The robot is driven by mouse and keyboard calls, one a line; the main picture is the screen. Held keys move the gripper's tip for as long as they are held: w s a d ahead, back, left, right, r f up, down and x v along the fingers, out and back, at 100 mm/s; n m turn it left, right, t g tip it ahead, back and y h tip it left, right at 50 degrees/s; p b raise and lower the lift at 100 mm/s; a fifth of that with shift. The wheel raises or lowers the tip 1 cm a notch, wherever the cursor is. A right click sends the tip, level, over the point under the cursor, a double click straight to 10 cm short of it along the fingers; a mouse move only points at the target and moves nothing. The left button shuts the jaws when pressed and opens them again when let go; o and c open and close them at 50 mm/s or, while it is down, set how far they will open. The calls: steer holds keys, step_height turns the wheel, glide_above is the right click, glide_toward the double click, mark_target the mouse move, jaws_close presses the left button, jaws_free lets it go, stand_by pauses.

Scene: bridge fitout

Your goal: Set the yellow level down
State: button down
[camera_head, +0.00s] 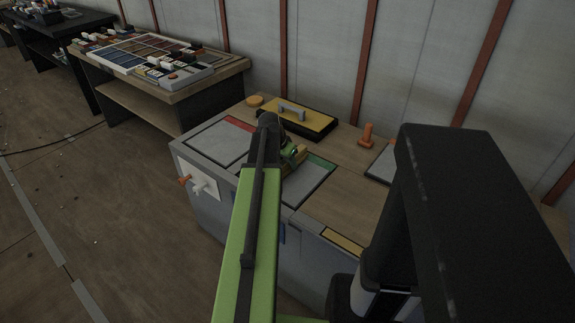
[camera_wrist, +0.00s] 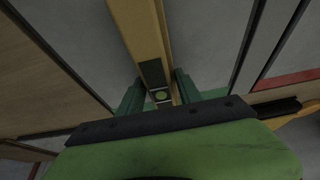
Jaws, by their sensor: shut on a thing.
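My gripper (camera_wrist: 157,92) is shut on the yellow level (camera_wrist: 138,28). Its green fingers stand on either side of the bar, close to a dark section with a small round vial. In the wrist view the level runs away from the fingers to the top edge. In the head view my gripper (camera_head: 287,157) is over the workbench, beside the grey panel with a green edge (camera_head: 309,184). Only a small piece of the level (camera_head: 294,158) shows there; my arm hides much of it. I cannot tell whether the level touches the surface below.
A grey panel with a red edge (camera_head: 212,146) lies to the left. Behind are a yellow-and-black board with a grey handle (camera_head: 313,123), an orange disc (camera_head: 254,101) and an orange peg-like piece (camera_head: 367,135). A loaded table (camera_head: 205,84) stands farther left.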

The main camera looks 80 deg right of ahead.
steer(key=shift+f+b, duration=0.55)
steer(key=c, duration=0.8)
jaws_free()
steer(key=shift+r, duration=0.1)
steer(key=p+v, duration=1.2)
steer(key=v, duration=0.1)
